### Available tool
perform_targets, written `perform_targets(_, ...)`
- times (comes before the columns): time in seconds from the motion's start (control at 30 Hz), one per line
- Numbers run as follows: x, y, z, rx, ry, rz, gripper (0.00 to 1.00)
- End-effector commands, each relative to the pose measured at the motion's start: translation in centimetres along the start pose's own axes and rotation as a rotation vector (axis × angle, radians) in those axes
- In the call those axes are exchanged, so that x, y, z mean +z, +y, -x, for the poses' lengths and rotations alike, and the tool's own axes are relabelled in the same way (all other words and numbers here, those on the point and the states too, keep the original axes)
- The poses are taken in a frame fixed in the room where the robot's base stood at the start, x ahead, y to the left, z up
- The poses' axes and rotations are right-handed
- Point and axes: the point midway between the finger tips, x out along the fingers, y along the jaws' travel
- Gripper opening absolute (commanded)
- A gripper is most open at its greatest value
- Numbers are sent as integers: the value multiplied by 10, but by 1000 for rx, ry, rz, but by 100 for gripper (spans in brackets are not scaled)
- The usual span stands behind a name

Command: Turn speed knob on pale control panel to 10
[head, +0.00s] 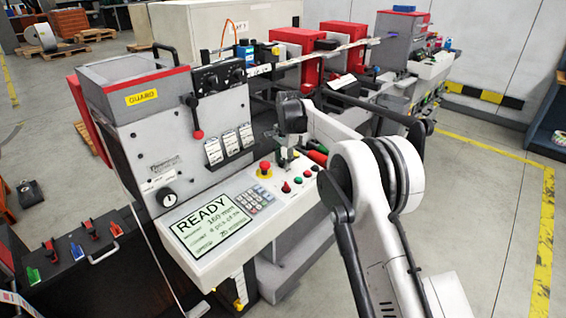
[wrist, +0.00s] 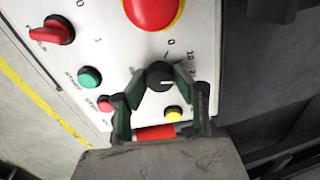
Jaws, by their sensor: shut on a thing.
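The speed knob (wrist: 160,75) is small, round and black, on the pale control panel (wrist: 105,40). In the wrist view it sits between the two fingertips of my gripper (wrist: 161,77), which is closed around its sides. Printed scale marks show beside the knob, with a 0 above it and what looks like a 10 at its upper right. The exact pointer setting is too small to read. In the head view my gripper (head: 287,153) is down at the panel (head: 222,243), and hides the knob.
A large red button (wrist: 152,10) is above the knob. A green button (wrist: 90,77), a yellow button (wrist: 173,113) and a red rotary switch (wrist: 53,30) are nearby. The panel's screen (head: 212,225) reads READY. A lever with a red end (head: 197,134) stands behind.

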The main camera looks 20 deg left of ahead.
Motion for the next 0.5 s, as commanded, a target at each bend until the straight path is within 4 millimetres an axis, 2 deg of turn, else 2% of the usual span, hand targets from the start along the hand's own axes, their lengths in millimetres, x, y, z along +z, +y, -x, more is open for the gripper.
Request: perform_targets(0.5,0,0,-1,-13,0,391,0)
